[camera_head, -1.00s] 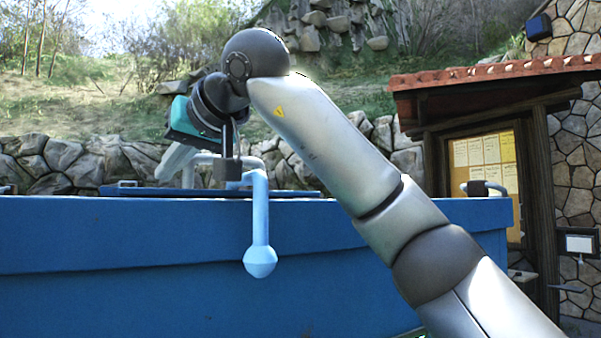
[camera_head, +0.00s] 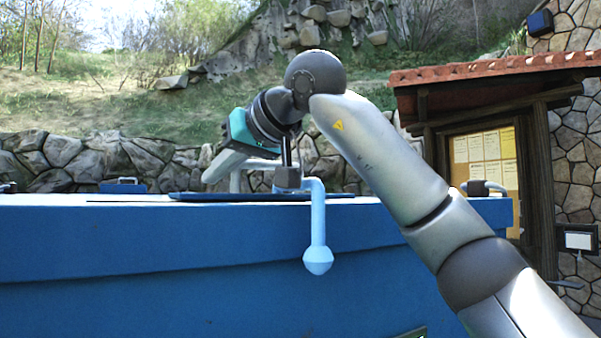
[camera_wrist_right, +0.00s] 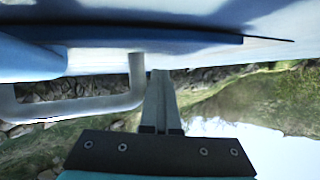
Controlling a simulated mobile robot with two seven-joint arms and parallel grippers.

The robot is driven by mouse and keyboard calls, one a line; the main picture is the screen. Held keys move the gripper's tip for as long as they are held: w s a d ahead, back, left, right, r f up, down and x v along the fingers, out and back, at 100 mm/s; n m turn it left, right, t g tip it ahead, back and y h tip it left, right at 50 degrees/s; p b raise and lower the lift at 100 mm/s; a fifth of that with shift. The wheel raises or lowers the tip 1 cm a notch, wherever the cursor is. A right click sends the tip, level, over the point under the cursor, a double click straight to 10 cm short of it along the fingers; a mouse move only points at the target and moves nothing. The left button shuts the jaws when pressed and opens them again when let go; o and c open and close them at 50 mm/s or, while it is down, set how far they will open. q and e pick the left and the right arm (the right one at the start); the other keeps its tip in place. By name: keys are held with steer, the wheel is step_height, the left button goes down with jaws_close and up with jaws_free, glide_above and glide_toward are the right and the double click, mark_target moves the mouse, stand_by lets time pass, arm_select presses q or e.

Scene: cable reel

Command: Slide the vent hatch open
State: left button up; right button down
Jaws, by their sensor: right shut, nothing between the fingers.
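The vent hatch (camera_head: 265,197) is a thin dark blue panel on top of the big blue box. It also shows in the wrist view (camera_wrist_right: 150,36). A pale grey bar handle (camera_head: 236,178) stands up from it and shows in the wrist view (camera_wrist_right: 80,107). My right gripper (camera_head: 210,178) is shut and empty. Its fingers (camera_wrist_right: 162,95) are beside one post of the handle, not around it; I cannot tell whether they touch. A thin dark line shows left of the panel. My left gripper is not in view.
A light blue crank with a ball end (camera_head: 318,262) hangs over the front of the blue box (camera_head: 150,240). A small blue handled piece (camera_head: 123,187) is at the back left. A pipe fitting (camera_head: 485,188) stands on the right end. A notice-board shelter (camera_head: 487,165) stands behind.

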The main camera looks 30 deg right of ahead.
mark_target(264, 165)
steer(key=shift+d+p, duration=0.85)
steer(key=shift+d, duration=2.2)
steer(key=shift+d+p, duration=1.1)
steer(key=shift+d, duration=2.4)
steer(key=shift+a+r, duration=0.55)
steer(key=shift+r, duration=0.25)
steer(key=shift+a+r, duration=0.5)
steer(key=shift+r, duration=0.2)
